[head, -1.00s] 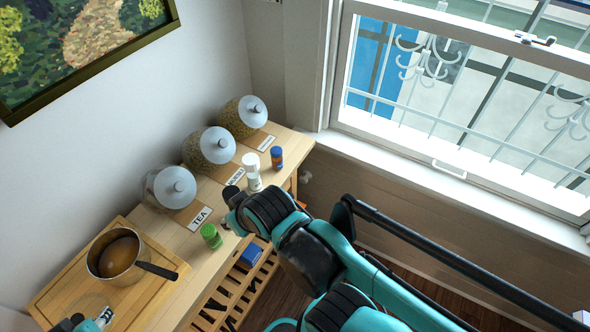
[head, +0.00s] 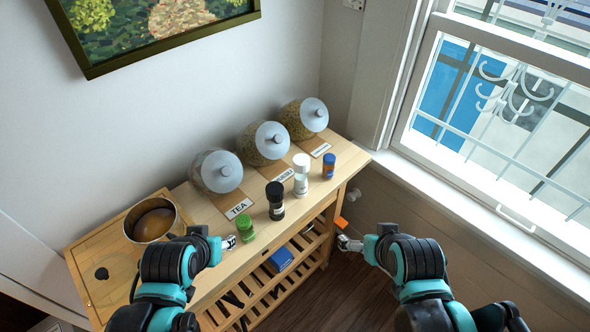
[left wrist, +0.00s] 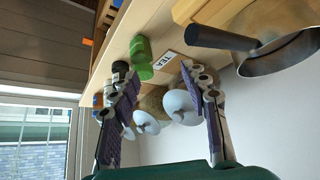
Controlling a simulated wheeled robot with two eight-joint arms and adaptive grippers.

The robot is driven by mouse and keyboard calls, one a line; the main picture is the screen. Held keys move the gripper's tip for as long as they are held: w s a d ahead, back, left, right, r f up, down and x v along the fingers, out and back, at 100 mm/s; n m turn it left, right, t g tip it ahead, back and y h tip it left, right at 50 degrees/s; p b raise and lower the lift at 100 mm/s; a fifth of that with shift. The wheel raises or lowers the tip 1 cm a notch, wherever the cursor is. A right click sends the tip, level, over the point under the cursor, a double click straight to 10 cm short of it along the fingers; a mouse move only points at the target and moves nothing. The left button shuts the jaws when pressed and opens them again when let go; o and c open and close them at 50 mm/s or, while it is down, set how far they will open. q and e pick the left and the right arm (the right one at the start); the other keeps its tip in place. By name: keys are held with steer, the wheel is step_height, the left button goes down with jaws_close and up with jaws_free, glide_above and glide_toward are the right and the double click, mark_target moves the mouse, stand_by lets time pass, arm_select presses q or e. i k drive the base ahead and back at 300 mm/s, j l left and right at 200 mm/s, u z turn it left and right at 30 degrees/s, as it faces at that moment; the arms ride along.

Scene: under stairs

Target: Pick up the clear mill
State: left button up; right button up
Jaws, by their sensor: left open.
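The clear mill (head: 301,175), with a white cap, stands upright on the wooden cart top, between a black mill (head: 275,201) and a blue-capped shaker (head: 328,166). My left gripper (head: 231,242) is open and empty at the cart's front edge, beside the green shaker (head: 245,228), with the black mill between it and the clear mill. In the left wrist view its open fingers (left wrist: 162,105) frame the jars; I cannot make out the clear mill there. My right gripper (head: 346,242) is off the cart's right front corner, apart from the mill; its jaws are too small to read.
Three lidded glass jars (head: 219,171) lie tilted along the wall behind the shakers. A pot (head: 151,219) sits on a board at the left. A blue box (head: 279,260) is on the slatted shelf below. A window (head: 500,110) is at the right.

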mark_target(300, 190)
steer(key=u, duration=1.35)
steer(key=k+l+z, duration=0.15)
steer(key=l+z, duration=0.6)
steer(key=z, duration=0.15)
steer(key=k+j+z, duration=0.1)
steer(key=z, duration=0.3)
steer(key=k+z, duration=0.25)
steer(key=z, duration=0.2)
steer(key=k+z, duration=0.2)
steer(key=z, duration=0.2)
